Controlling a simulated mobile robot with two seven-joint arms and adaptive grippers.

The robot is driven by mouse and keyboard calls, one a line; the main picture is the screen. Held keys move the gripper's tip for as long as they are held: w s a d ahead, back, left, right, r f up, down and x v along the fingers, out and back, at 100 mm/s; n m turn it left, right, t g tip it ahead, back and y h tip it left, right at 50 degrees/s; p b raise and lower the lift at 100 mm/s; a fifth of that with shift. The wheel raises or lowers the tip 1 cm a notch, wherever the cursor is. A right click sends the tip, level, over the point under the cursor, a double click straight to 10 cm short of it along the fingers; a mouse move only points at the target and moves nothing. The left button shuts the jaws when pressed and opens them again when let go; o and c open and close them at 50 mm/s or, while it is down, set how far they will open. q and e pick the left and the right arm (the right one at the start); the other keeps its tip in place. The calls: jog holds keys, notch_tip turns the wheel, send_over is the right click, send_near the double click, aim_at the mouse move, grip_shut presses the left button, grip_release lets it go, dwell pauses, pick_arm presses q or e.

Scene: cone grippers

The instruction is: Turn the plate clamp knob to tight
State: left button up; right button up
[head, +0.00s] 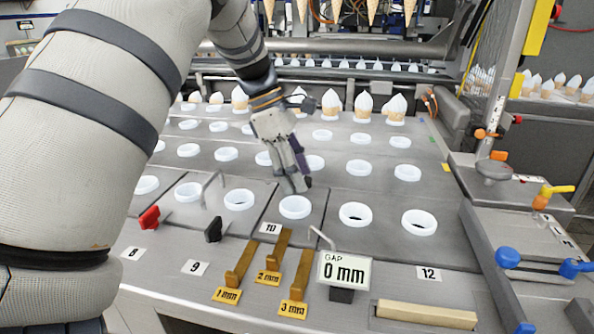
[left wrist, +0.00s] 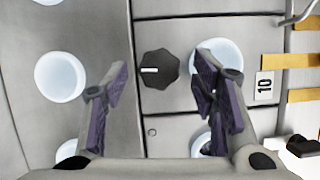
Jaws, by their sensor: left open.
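The knob (left wrist: 158,69) is dark and many-sided in the left wrist view, with a white mark on its left part. It sits on a grey plate beside a white ring (left wrist: 218,52). My left gripper (left wrist: 168,80) is open, its purple-padded fingers on either side of the knob in the picture, with nothing between them. Whether they reach down to the knob I cannot tell. In the head view my left gripper (head: 298,182) points down over the plate (head: 297,233) by label 10, and I cannot make out the knob there. My right gripper is in neither view.
A display (head: 344,270) reads "GAP 0 mm". Brass strips (head: 268,262) marked 1, 2 and 3 mm stand left of it. A red handle (head: 149,218) and a black one (head: 213,230) stick up at the front left. Filled cones (head: 364,105) stand in the back row.

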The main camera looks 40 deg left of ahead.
pick_arm(q)
jog(key=c, duration=1.2)
jog(key=shift+o, duration=0.2)
